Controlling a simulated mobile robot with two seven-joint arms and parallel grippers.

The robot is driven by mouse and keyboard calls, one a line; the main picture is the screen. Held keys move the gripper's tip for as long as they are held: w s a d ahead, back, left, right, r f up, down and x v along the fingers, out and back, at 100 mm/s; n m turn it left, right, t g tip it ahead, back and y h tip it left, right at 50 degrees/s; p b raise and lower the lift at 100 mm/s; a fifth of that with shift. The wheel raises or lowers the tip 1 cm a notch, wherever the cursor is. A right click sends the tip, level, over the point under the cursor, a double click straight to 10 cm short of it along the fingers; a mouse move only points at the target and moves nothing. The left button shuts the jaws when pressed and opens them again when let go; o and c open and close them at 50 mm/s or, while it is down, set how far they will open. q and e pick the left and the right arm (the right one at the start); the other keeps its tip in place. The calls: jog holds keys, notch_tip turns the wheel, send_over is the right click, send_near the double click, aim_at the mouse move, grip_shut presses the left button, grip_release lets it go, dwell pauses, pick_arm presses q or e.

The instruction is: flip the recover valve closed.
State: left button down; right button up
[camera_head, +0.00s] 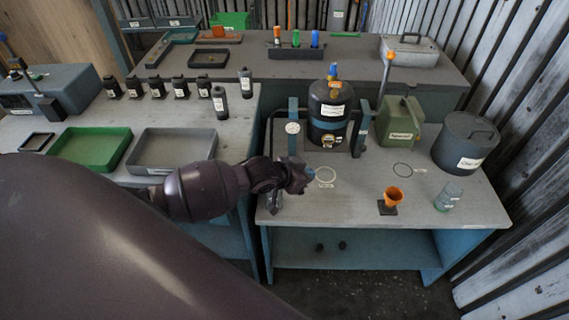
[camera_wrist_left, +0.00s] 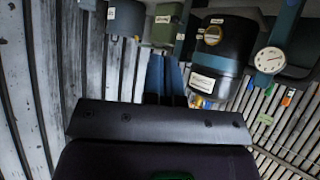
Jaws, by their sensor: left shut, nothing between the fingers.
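A dark tank (camera_head: 331,108) stands in a blue frame on the right-hand bench. Blue and orange valve handles (camera_head: 333,72) sit on its top, and a brass round fitting (camera_head: 327,141) is low on its front. I cannot tell which one is the recover valve; the labels are too small to read. My left gripper (camera_head: 311,174) is shut and empty, in front of the tank and apart from it. In the left wrist view the tank (camera_wrist_left: 219,55) appears upside down, beyond the blue fingers (camera_wrist_left: 165,78); its brass fitting (camera_wrist_left: 212,34) is near the top. My right gripper is out of view.
A pressure gauge (camera_head: 292,128) is on the frame's left post. To the right stand a green can (camera_head: 400,122), a grey lidded pot (camera_head: 466,142), an orange funnel cup (camera_head: 393,197) and a glass jar (camera_head: 448,196). The front middle of the bench is mostly clear.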

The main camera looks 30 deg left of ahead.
pick_arm(q)
jog(key=w+a+n+g+y, duration=0.2)
jog(key=a+n+g, duration=0.3)
jog(key=a+n, duration=0.4)
jog(key=shift+w+a+f+n+y, duration=0.4)
jog(key=shift+a+y, duration=0.2)
jog(key=shift+a, duration=1.95)
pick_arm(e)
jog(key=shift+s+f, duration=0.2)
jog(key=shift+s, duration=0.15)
pick_arm(q)
jog(key=shift+f, duration=0.1)
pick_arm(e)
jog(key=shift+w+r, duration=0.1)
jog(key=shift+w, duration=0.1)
pick_arm(q)
jog(key=b+x, duration=0.1)
jog(key=x, duration=0.9)
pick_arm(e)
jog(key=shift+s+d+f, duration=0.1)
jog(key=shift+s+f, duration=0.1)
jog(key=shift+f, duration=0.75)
pick_arm(q)
jog(key=shift+d+b, duration=0.1)
jog(key=shift+b, duration=0.2)
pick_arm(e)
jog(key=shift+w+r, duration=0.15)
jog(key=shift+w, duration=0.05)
